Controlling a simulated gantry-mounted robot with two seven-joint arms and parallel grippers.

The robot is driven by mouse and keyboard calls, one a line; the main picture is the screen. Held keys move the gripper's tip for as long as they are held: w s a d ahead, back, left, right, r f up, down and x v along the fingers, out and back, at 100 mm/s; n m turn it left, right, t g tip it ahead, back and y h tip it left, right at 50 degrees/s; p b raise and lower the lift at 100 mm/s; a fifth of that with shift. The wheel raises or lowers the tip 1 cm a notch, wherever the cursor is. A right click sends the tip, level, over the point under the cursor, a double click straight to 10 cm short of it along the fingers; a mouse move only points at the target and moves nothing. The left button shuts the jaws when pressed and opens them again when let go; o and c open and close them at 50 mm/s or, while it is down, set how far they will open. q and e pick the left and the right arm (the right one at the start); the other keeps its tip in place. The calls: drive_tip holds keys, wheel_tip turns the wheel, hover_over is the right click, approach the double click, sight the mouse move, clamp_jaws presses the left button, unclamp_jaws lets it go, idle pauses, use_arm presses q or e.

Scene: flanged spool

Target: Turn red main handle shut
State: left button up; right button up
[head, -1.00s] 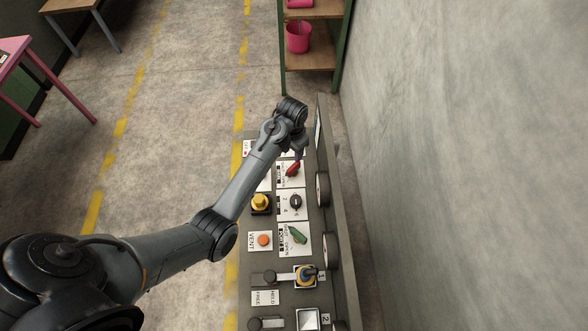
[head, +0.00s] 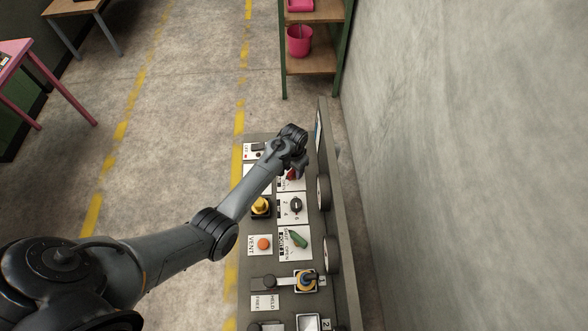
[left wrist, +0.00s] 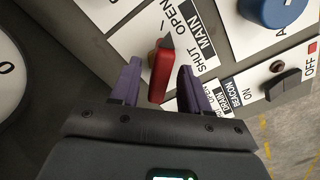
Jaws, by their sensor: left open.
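The red main handle (left wrist: 160,76) shows in the left wrist view beside a white plate marked MAIN, OPEN and SHUT (left wrist: 178,32). My left gripper (left wrist: 160,66) is open, with one purple finger on each side of the handle. I see gaps between the fingers and the handle; contact is not visible. In the head view only part of the red handle (head: 291,174) shows, below my left wrist (head: 296,150), which covers the rest. My right gripper is not in view.
The grey panel carries a black knob (head: 295,205), a green handle (head: 299,239), a yellow knob (head: 260,206) and an orange button (head: 264,244) close by. A raised grey board (head: 335,215) runs along its right side. A blue knob (left wrist: 272,10) shows in the left wrist view.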

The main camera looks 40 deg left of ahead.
use_arm(q)
clamp_jaws()
idle(0.3)
